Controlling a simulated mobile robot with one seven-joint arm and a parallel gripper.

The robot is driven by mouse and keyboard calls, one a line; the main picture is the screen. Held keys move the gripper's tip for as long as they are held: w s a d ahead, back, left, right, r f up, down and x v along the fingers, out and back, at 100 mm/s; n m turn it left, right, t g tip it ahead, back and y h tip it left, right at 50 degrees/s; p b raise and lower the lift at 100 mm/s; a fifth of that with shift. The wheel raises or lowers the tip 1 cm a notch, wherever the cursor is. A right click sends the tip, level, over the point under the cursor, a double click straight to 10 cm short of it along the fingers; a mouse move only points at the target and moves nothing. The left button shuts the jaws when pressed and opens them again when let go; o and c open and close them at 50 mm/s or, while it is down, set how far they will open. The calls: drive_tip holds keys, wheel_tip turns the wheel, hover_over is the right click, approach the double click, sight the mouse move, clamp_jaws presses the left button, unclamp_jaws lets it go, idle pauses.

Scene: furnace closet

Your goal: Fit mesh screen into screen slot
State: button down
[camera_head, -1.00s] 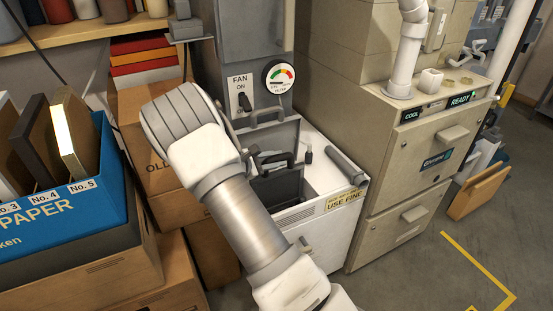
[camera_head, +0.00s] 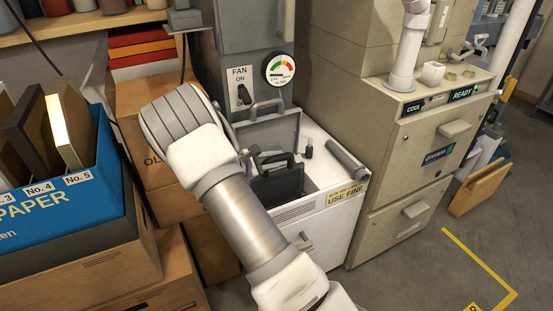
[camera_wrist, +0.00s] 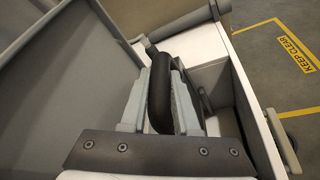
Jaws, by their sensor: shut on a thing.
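My gripper (camera_wrist: 161,100) is shut on a dark curved handle (camera_wrist: 160,84) in the wrist view, with one pale finger on each side of it. In the head view my arm hides most of the gripper. A black panel with a handle, which looks like the mesh screen (camera_head: 279,185), stands in the open top of the white cabinet (camera_head: 325,225), beside my wrist. I cannot tell how deep its lower edge sits. The screen slot is not clearly visible. The raised grey lid (camera_head: 278,130) stands behind the panel and fills the left of the wrist view (camera_wrist: 65,75).
A grey cylinder (camera_head: 346,160) and a small dark knob (camera_head: 308,149) are on the cabinet top. A beige furnace unit (camera_head: 400,190) stands close on the right. A blue box of framed filters (camera_head: 100,200) is at left. Open floor (camera_head: 410,280) lies at front right.

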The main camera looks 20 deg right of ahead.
sight(276, 180)
drive_tip(key=shift+f+b, duration=3.3)
drive_tip(key=shift+f, duration=1.2)
drive_tip(key=shift+r, duration=0.15)
